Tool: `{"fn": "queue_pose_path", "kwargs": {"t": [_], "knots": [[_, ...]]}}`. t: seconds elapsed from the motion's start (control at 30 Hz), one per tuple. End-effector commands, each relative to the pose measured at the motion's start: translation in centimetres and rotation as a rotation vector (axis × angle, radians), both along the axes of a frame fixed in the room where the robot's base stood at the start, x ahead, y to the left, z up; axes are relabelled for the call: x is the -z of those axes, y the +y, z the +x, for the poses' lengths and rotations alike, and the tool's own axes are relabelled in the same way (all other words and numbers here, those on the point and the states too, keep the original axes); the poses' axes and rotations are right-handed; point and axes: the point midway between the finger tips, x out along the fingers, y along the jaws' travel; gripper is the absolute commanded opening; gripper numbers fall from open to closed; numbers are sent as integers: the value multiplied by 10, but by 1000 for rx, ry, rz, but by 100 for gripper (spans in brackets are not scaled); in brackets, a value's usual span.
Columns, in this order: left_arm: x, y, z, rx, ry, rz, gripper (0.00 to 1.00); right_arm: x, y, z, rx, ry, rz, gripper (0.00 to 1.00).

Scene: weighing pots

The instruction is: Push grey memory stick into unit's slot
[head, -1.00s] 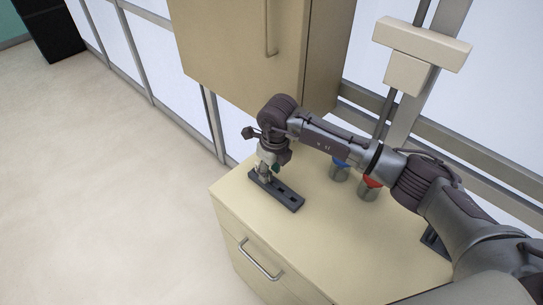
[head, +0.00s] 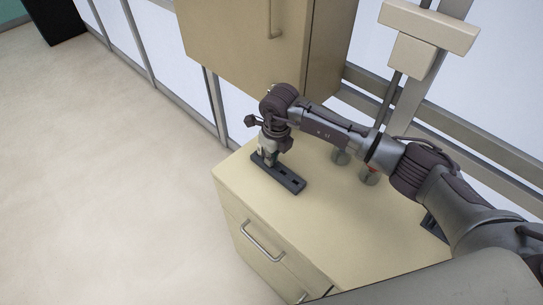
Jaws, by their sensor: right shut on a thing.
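My right gripper (head: 267,155) points down at the far left end of a dark slotted block (head: 290,183) on the cabinet top. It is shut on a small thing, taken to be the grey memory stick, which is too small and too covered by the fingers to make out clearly. A bit of green shows beside the fingers. I cannot tell whether the stick is in a slot or just above the block. The near part of the block shows dark openings. Another dark object (head: 432,227) is partly hidden behind my right arm; I cannot tell which is the unit. My left gripper is not in view.
The block lies on a beige cabinet (head: 240,175) with drawers. Two metal pots (head: 340,157) (head: 369,178) stand behind it, partly covered by my right arm. A wall cupboard (head: 245,45) hangs above. The front middle of the cabinet top is clear.

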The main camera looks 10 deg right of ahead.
Motion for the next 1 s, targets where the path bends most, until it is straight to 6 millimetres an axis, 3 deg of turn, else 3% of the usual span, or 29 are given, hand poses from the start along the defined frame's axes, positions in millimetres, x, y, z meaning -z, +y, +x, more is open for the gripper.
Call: {"fn": "queue_pose_path", "kwargs": {"t": [1.0], "knots": [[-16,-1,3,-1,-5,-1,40,-24,0,0,0,-1,1,0]]}}
